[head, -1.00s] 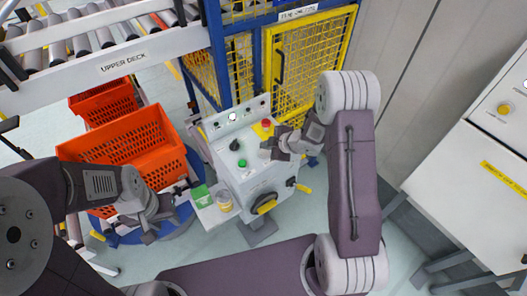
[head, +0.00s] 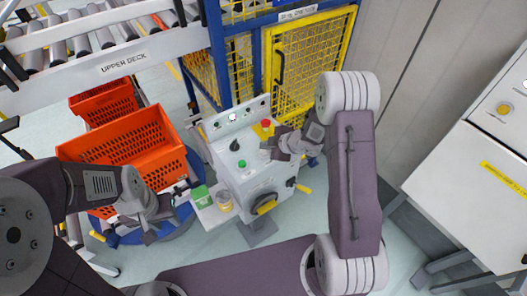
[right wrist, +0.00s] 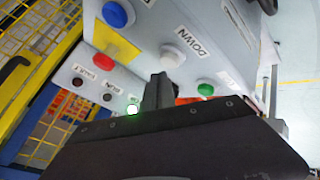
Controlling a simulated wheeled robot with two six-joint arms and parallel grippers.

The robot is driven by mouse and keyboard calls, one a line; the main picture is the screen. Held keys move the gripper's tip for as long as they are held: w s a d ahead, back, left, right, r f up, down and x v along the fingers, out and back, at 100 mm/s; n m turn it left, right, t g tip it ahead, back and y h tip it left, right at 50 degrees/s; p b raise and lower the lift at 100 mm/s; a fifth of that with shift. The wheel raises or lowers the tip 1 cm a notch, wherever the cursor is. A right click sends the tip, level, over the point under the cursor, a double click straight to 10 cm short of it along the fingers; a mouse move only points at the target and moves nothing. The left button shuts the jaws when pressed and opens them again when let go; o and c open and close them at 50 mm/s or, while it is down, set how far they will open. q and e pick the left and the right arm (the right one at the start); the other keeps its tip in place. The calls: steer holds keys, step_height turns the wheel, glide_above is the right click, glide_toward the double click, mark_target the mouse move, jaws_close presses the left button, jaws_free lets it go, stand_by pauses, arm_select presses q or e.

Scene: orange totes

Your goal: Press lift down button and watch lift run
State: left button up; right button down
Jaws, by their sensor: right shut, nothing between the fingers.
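The grey control box (head: 262,182) stands in the middle of the head view. In the right wrist view a white button (right wrist: 171,56) sits beside the label DOWN (right wrist: 194,41). A blue button (right wrist: 116,14) and a red button (right wrist: 104,50) on a yellow plate are to its left, and a green button (right wrist: 205,90) is below right. My right gripper (head: 271,150) is shut and empty over the box's right side. Its dark fingers (right wrist: 158,92) show just below the white button; contact cannot be told. My left gripper (head: 160,228) hangs left of the box; its jaw opening is unclear.
A lit lamp (head: 232,117) is on the box's back panel. Orange crates (head: 130,146) stand to the left, below the roller conveyor (head: 110,68). A yellow mesh gate (head: 308,62) is behind the box. A white cabinet (head: 470,185) stands at the right.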

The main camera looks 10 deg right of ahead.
stand_by(0.5)
steer(key=shift+f+b, duration=0.35)
steer(key=shift+f, duration=0.05)
